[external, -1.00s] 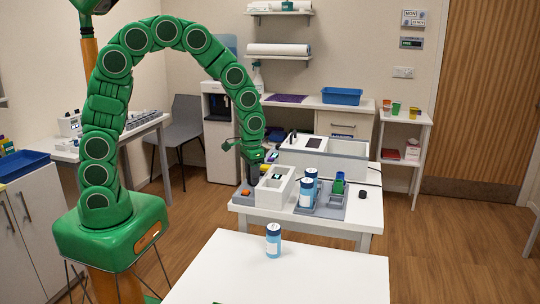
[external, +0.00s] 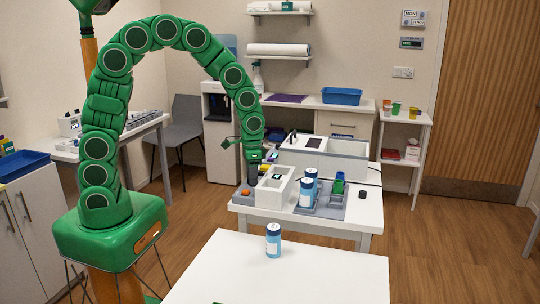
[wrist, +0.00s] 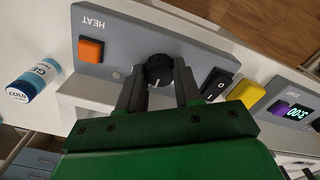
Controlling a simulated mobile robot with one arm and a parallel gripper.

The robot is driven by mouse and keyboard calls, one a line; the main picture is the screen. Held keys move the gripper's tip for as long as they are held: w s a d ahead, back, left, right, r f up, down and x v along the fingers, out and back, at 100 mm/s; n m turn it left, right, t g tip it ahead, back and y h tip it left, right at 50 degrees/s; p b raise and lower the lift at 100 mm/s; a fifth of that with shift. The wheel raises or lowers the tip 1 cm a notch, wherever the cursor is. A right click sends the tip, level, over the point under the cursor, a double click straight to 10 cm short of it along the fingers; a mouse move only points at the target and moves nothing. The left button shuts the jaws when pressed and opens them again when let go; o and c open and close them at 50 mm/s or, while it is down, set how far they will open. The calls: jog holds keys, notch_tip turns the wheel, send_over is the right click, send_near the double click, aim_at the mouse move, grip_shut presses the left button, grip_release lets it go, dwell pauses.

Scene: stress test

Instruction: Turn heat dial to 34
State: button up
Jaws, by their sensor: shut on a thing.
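The heat dial (wrist: 159,70) is a round black knob with a white mark, on a grey panel (wrist: 118,50) labelled HEAT. In the wrist view my gripper (wrist: 160,86) has its two dark fingers on either side of the dial, shut on it. In the external view my gripper (external: 254,172) reaches down at the left end of the far white table, where the dial is hidden. I cannot read any number at the dial's mark.
An orange button (wrist: 91,50) sits beside the dial; a black rocker switch (wrist: 217,84) and a yellow button (wrist: 246,93) sit on the other side. A lit display (wrist: 297,113) is beyond. A blue-and-white bottle (external: 273,240) stands on the near white table.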

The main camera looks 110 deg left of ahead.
jog(key=o, duration=0.8)
jog(key=shift+r, duration=0.1)
jog(key=shift+r, duration=3.85)
jog(key=shift+d, duration=0.1)
jog(key=s+d+r+m, duration=0.15)
jog(key=s+d, duration=0.25)
jog(key=d, duration=0.4)
jog(key=s+d+r+m+g, duration=0.1)
jog(key=s+d+r, duration=0.2)
jog(key=s+d, duration=0.3)
jog(key=s+d+r+m, duration=0.2)
jog(key=s+d+r, duration=0.1)
jog(key=d, duration=0.6)
jog(key=shift+m+g, duration=0.4)
jog(key=shift+m, duration=0.35)
jog(key=s+d, duration=0.2)
jog(key=s, duration=0.1)
jog(key=s+d, duration=0.1)
jog(key=s, duration=0.2)
jog(key=s+d, duration=0.2)
jog(key=s, duration=0.2)
jog(key=shift+s+d+f, duration=0.1)
jog(key=shift+d+f, duration=0.05)
jog(key=shift+d, duration=0.15)
